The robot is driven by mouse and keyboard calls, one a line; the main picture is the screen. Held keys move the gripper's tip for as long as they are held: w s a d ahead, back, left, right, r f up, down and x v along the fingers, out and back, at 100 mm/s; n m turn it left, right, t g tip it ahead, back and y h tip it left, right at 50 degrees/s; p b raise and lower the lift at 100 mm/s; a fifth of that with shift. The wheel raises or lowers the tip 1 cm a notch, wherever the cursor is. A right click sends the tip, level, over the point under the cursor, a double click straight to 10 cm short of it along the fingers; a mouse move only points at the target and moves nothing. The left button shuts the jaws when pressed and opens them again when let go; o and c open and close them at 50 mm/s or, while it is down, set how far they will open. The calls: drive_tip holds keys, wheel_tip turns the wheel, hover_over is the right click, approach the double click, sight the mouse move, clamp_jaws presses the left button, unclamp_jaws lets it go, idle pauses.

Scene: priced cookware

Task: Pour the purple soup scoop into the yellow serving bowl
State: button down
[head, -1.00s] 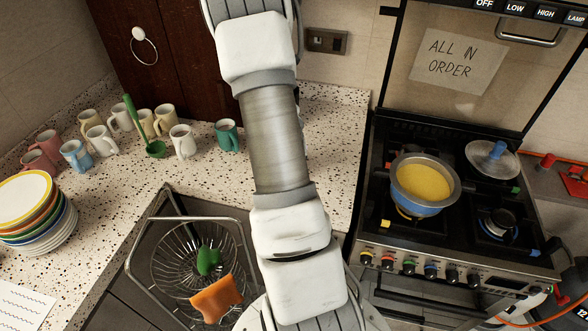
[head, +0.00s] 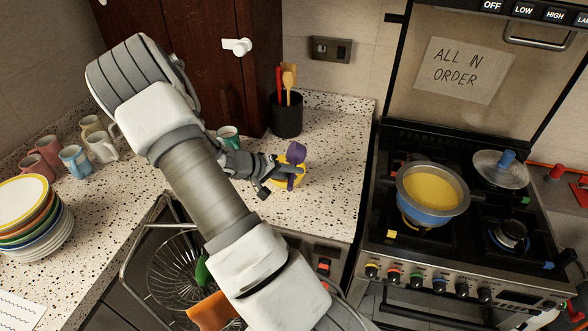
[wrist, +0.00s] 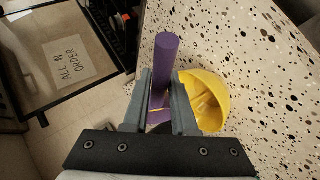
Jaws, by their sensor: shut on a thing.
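The purple soup scoop (head: 296,152) is in my gripper (head: 272,172), at the yellow serving bowl (head: 292,180) on the speckled counter. In the wrist view my gripper (wrist: 160,100) is shut on the scoop's thick purple handle (wrist: 166,60). The yellow bowl (wrist: 214,92) shows right beside the right finger there. The scoop's cup is mostly hidden by the fingers, so I cannot tell its tilt or contents. In the head view my gripper partly covers the bowl.
A pot of yellow soup (head: 433,190) stands on the stove at right. A black utensil holder (head: 287,118) is behind the bowl. Mugs (head: 75,158) and stacked plates (head: 35,215) stand left. A wire sink basket (head: 165,270) is in front. Counter right of the bowl is clear.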

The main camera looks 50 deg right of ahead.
drive_tip(key=shift+w+a+f+h+b, duration=0.1)
drive_tip(key=shift+w+f+h+b, duration=0.15)
drive_tip(key=shift+f+b, duration=0.65)
drive_tip(key=shift+w+a+r+n+g+h+b, duration=0.1)
drive_tip(key=shift+w+a+n+g+h+b, duration=0.3)
drive_tip(key=shift+h+b, duration=0.9)
drive_tip(key=shift+a+n+g+h+b, duration=0.1)
drive_tip(key=shift+n+g+h+b, duration=0.5)
drive_tip(key=shift+b, duration=1.2)
drive_tip(key=shift+w+a+r+n+g+h+b, duration=0.1)
drive_tip(key=shift+w+a+n+g+h+b, duration=0.15)
drive_tip(key=shift+g+h+b, duration=1.05)
drive_tip(key=shift+s+t+y, duration=0.1)
drive_tip(key=shift+t+y, duration=0.15)
drive_tip(key=shift+t, duration=0.15)
